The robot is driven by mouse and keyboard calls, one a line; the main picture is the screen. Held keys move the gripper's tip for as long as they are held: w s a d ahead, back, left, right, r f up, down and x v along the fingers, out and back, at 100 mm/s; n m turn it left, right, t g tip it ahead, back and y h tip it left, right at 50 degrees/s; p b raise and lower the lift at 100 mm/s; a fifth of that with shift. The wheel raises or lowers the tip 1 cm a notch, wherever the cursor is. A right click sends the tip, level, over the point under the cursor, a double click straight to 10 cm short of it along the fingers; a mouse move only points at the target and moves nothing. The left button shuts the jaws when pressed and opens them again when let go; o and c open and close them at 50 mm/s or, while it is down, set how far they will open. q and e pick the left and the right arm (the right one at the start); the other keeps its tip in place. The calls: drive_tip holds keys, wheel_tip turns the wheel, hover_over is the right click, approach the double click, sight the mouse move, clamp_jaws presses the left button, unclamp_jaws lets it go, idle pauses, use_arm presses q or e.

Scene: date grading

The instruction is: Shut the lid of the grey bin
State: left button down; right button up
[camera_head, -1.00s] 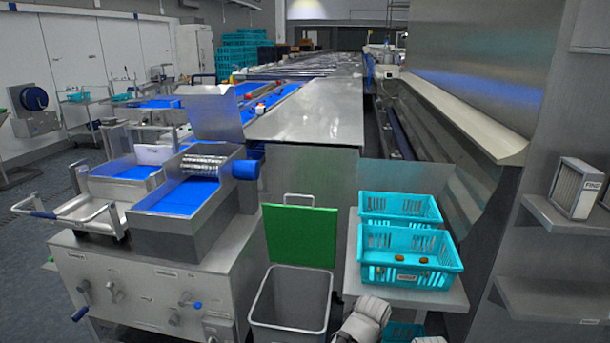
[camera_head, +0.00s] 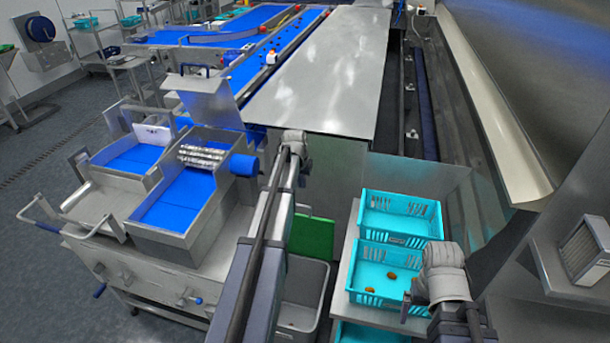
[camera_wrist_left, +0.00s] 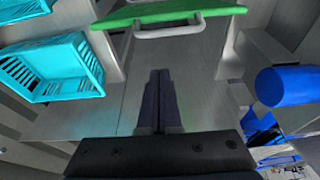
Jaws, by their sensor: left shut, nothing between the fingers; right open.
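The grey bin (camera_head: 322,318) stands on the floor between the steel machine and the crate table, partly hidden behind my left arm. Its green lid (camera_head: 312,238) is open and stands up at the bin's back edge. In the left wrist view the lid (camera_wrist_left: 210,14) crosses the top, with its grey handle (camera_wrist_left: 168,29) on the near side. My left gripper (camera_wrist_left: 160,72) is shut and empty, its fingers apart from the handle in the picture. In the head view its fingers are hidden. My right arm shows at lower right, but its gripper does not.
Two turquoise crates, the back one (camera_head: 372,205) and the front one (camera_head: 356,270) holding a few dates, stand on a table right of the bin. A steel machine with blue trays (camera_head: 180,202) and a blue roller (camera_head: 244,165) is on the left.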

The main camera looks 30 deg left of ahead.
use_arm(q)
drive_tip(key=shift+w+a+r, duration=0.25)
drive_tip(key=shift+a+r, duration=0.05)
drive_tip(key=shift+a, duration=0.15)
drive_tip(key=shift+w+a+r, duration=0.25)
drive_tip(key=shift+a, duration=0.15)
use_arm(e)
drive_tip(key=shift+w+r, duration=0.35)
drive_tip(key=shift+r, duration=0.1)
use_arm(q)
drive_tip(key=shift+f, duration=0.1)
use_arm(e)
drive_tip(key=shift+f, duration=0.1)
use_arm(q)
drive_tip(key=d+b+x, duration=0.1)
drive_tip(key=b+x, duration=0.9)
drive_tip(key=x, duration=0.1)
drive_tip(key=s, duration=0.2)
drive_tip(key=s+r, duration=0.1)
drive_tip(key=s, duration=0.1)
drive_tip(key=shift+s+r+p, duration=0.15)
drive_tip(key=shift+r+p, duration=0.05)
drive_tip(key=shift+p, duration=0.2)
use_arm(e)
wheel_tip(320, 180, down, 9)
